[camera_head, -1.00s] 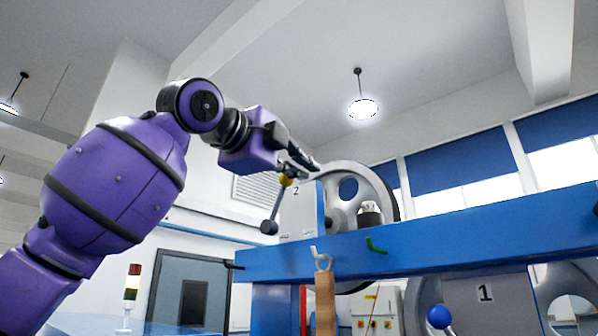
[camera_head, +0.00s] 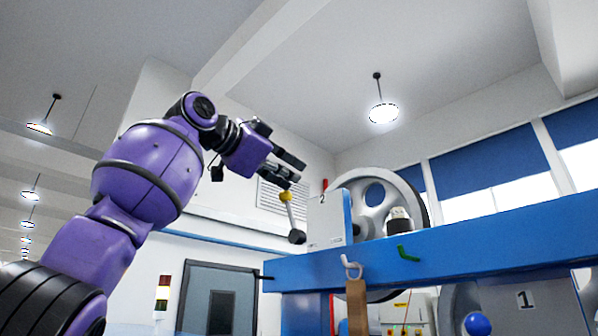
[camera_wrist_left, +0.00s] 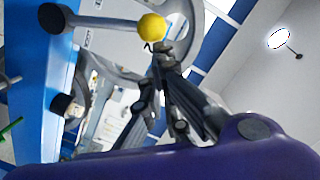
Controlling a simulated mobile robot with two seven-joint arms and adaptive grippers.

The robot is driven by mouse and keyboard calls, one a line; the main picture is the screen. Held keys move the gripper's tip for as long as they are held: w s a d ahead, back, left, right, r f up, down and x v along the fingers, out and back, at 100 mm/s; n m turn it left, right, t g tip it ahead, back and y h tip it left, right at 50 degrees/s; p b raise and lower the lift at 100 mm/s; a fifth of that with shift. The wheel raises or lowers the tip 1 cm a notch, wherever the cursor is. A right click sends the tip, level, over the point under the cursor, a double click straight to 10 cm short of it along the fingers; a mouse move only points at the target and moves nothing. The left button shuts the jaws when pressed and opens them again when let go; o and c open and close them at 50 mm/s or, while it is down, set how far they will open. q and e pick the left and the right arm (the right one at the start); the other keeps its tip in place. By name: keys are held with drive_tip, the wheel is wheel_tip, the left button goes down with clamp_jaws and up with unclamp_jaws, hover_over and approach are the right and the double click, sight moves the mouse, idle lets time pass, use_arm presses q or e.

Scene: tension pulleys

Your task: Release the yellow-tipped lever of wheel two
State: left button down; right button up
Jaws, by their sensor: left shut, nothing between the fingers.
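The lever of wheel two (camera_head: 291,216) stands out left of the panel marked 2 (camera_head: 322,215). Its yellow tip (camera_head: 285,196) is at the upper end and leans left of the dark round pivot knob (camera_head: 297,237). My left gripper (camera_head: 297,172) is shut and empty, just above the yellow tip. In the left wrist view the yellow tip (camera_wrist_left: 152,26) shows right beside the fingertips of my left gripper (camera_wrist_left: 162,52); I cannot tell whether they touch. The lever's dark knob (camera_wrist_left: 52,18) is at the upper left there. My right gripper is not in view.
The large grey wheel two (camera_head: 375,205) sits behind the panel. A blue ball knob (camera_head: 477,323) is by panel 1 (camera_head: 525,300). Air left of the lever is free.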

use_arm(q)
drive_tip(key=shift+w+a+n, duration=0.75)
drive_tip(key=shift+n, duration=0.15)
